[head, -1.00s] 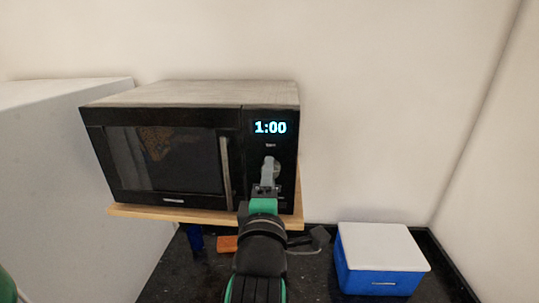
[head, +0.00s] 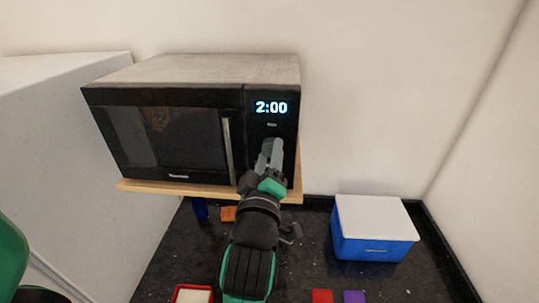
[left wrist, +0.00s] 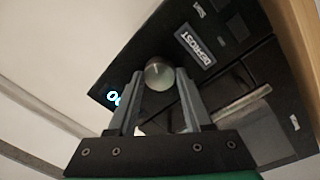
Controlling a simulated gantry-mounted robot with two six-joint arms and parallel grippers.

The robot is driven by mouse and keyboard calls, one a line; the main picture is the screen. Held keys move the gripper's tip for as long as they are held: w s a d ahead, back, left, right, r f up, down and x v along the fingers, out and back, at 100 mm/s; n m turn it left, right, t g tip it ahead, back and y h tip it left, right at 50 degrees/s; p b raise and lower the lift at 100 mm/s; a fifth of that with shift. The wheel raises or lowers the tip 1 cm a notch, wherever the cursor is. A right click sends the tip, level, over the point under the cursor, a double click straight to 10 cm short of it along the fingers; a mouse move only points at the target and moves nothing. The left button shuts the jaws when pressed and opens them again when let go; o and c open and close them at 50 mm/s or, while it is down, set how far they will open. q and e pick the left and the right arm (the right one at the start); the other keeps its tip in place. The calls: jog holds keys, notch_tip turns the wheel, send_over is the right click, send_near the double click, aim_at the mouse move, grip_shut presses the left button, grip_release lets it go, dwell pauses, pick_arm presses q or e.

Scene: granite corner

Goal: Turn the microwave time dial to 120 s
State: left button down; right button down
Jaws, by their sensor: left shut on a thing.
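The microwave (head: 165,138) has a black front, and its display (head: 271,108) reads 2:00. My left gripper (head: 270,152) is at the control panel under the display, its fingers tilted in the head view. In the left wrist view, the round metallic time dial (left wrist: 159,75) sits between the tips of my left gripper (left wrist: 160,80), which is shut on it. The fingers largely hide the dial in the head view. A DEFROST label (left wrist: 195,45) shows beside the dial in the left wrist view. My right gripper is not in view.
The microwave stands on a wooden shelf (head: 150,187) with a vertical door handle (head: 228,150) left of the panel. Below, a blue box with a white lid (head: 373,218) stands on the dark counter (head: 320,265). A red-rimmed container (head: 178,293) and small red and purple things lie in front.

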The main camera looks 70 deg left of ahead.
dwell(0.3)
pick_arm(q)
jog(key=shift+c, duration=1.6)
grip_release()
